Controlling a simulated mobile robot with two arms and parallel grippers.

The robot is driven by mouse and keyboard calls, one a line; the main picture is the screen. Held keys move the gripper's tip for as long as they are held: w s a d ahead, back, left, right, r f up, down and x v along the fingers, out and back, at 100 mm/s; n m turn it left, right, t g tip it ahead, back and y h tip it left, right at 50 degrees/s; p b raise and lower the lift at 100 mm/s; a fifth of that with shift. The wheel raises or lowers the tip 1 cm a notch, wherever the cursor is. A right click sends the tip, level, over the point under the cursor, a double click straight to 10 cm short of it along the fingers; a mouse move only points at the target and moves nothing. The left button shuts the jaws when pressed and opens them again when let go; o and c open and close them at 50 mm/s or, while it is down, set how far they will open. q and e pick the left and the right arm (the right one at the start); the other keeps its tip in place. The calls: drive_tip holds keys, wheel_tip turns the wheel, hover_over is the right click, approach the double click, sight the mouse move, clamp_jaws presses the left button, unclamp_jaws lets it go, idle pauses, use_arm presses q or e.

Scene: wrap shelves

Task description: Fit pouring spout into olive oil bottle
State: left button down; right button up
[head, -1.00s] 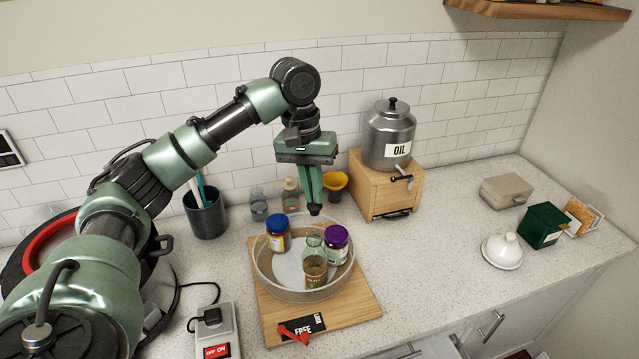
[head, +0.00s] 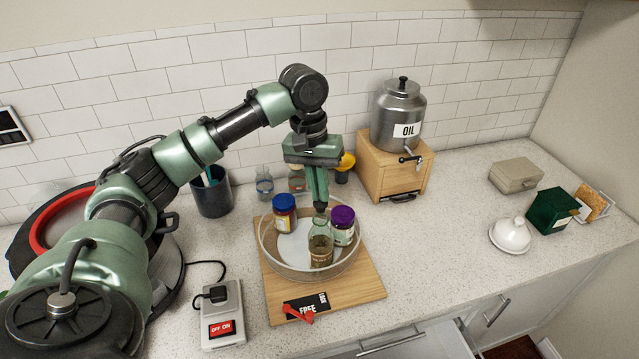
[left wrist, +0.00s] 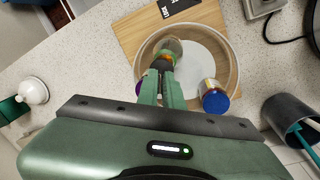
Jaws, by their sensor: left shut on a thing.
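The olive oil bottle (head: 320,246), clear glass with brownish contents, stands upright in a round clear-walled tray (head: 290,266). My left gripper (head: 319,200) points down and is shut on the small dark pouring spout (head: 320,208). The spout is just above or at the bottle's mouth; I cannot tell whether it touches or is inside. In the left wrist view the fingers (left wrist: 160,82) reach over the bottle (left wrist: 173,46), and the fingertips hide much of the spout. My right gripper is not in view.
A blue-lidded jar (head: 284,214) and a purple-lidded jar (head: 343,225) share the tray, the purple one close beside the bottle. The tray stands on a wooden board (head: 361,283). An oil dispenser (head: 398,115) on a wooden stand is behind right. The counter to the right is mostly clear.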

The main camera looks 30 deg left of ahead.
use_arm(q)
drive_tip(key=shift+s, duration=0.15)
idle(0.6)
drive_tip(key=shift+p, duration=0.6)
drive_tip(key=shift+f+b, duration=0.3)
drive_tip(key=shift+f, duration=1.15)
idle(0.6)
drive_tip(key=c, duration=1.5)
unclamp_jaws()
drive_tip(key=shift+r, duration=0.15)
